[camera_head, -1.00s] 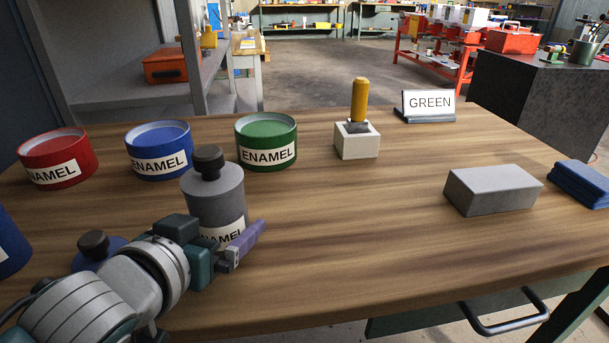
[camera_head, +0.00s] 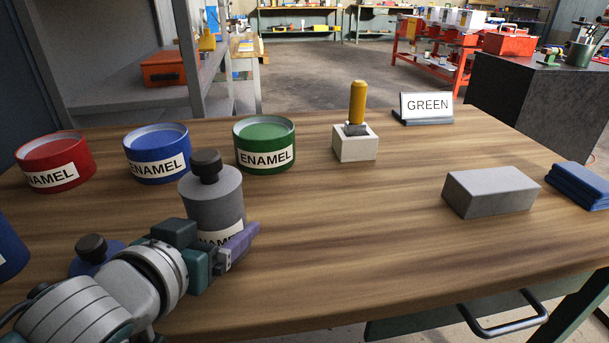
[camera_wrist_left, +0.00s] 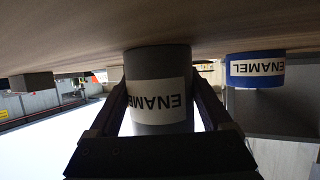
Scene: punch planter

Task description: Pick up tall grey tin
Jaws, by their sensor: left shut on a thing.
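The tall grey tin (camera_head: 215,200) stands upright at the front left of the wooden table, with a dark knob on its lid and a white ENAMEL label partly hidden by my gripper. My left gripper (camera_head: 232,240) is shut on the tin, low on its body. In the left wrist view the picture is upside down, and the tin (camera_wrist_left: 158,62) sits between the two fingers (camera_wrist_left: 160,110). I cannot tell whether its base touches the table. My right gripper is not in view.
Red (camera_head: 54,160), blue (camera_head: 157,152) and green (camera_head: 264,145) tins stand behind. A dark blue knobbed tin (camera_head: 92,256) is beside my arm. A yellow-handled tool stands in a white block (camera_head: 355,145). A GREEN sign (camera_head: 426,107), grey block (camera_head: 490,192) and blue cloths (camera_head: 580,185) are right. The centre is clear.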

